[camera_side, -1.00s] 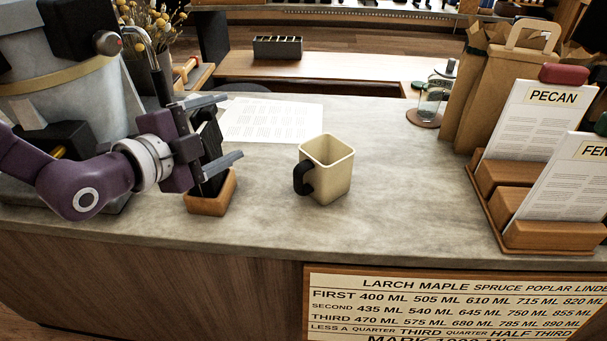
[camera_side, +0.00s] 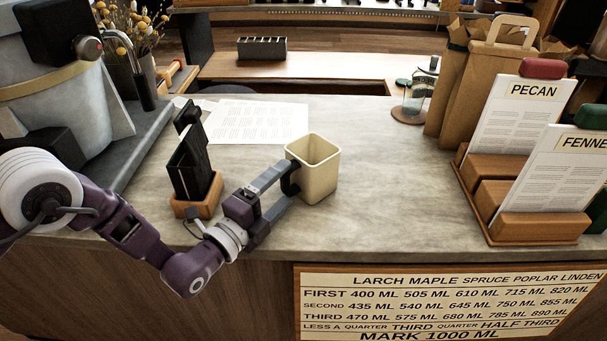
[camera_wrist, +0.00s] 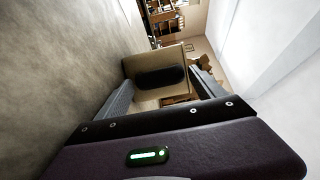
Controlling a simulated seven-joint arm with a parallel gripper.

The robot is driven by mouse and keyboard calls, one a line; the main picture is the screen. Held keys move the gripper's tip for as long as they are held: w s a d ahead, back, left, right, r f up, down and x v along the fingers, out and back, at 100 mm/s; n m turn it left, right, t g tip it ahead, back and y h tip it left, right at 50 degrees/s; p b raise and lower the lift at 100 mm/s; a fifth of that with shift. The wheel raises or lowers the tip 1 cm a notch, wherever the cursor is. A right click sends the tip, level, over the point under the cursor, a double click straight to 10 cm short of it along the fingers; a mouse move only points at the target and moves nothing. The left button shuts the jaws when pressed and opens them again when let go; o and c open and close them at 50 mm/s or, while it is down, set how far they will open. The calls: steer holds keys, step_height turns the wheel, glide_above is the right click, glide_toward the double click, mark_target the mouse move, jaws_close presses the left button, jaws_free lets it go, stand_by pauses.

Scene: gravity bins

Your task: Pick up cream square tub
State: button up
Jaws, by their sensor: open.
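The cream square tub (camera_side: 318,172) stands upright on the counter, near the middle of the side view, with its open top up. Its dark handle (camera_side: 291,178) faces my gripper. My gripper (camera_side: 286,180) is open, with its fingers reaching toward the handle side of the tub. In the wrist view the tub (camera_wrist: 140,68) and its dark handle (camera_wrist: 160,77) show ahead between the two fingers (camera_wrist: 160,88). Whether the fingers touch the handle cannot be told.
A dark card holder on a wooden base (camera_side: 197,205) stands left of my gripper. A printed sheet (camera_side: 255,122) lies behind the tub. A glass jar (camera_side: 415,100), paper bags (camera_side: 482,85) and a wooden card rack (camera_side: 540,228) are at the right. The counter right of the tub is clear.

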steer(key=shift+x, duration=0.95)
steer(key=c, duration=1.7)
step_height(320, 180, up, 10)
steer(key=shift+r, duration=0.1)
